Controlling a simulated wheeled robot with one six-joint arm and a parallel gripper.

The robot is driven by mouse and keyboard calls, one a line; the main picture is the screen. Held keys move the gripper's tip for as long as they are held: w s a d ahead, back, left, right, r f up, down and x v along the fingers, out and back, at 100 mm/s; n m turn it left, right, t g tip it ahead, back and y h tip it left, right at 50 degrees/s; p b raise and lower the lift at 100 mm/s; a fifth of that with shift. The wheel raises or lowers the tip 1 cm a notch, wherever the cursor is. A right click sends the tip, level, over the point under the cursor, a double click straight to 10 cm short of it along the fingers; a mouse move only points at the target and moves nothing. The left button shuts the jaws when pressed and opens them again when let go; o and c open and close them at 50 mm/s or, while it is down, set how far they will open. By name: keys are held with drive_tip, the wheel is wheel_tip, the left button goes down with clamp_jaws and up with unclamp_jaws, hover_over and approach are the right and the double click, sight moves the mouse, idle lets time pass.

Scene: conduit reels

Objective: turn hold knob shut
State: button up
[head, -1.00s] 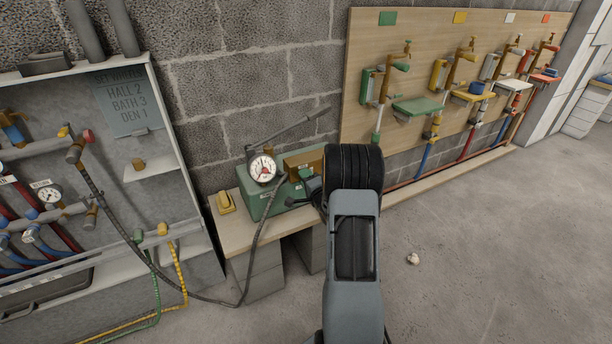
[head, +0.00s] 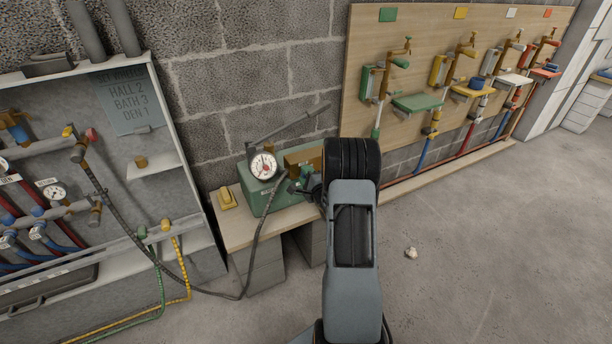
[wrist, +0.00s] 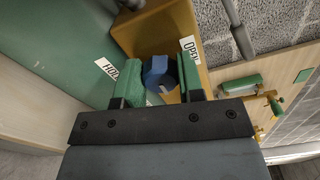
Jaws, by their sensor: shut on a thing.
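The blue hold knob (wrist: 158,73) sits between the two green finger pads of my gripper (wrist: 160,88) in the wrist view. My gripper is shut on it. A HOLD label (wrist: 107,68) is left of the knob and an OPEN label (wrist: 190,49) is right of it. The knob is beside an ochre block (wrist: 172,32) and the green pump box (wrist: 50,35). In the head view my gripper (head: 306,187) is at the right end of the green box (head: 259,202), and my arm hides the knob there.
A round gauge (head: 264,166) and a long pump lever (head: 290,126) stand on the box. A dark hose (head: 252,265) hangs from it toward the pipe cabinet at the left. A yellow object (head: 227,198) lies on the bench (head: 235,232). A tap board (head: 410,60) is at the right.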

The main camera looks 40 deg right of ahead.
drive_tip(key=o, duration=0.9)
drive_tip(key=shift+o, duration=0.2)
drive_tip(key=s+a+p, duration=0.1)
drive_tip(key=s+p, duration=0.1)
drive_tip(key=s, duration=1.1)
drive_tip(key=shift+s+a, duration=0.35)
drive_tip(key=shift+a, duration=0.05)
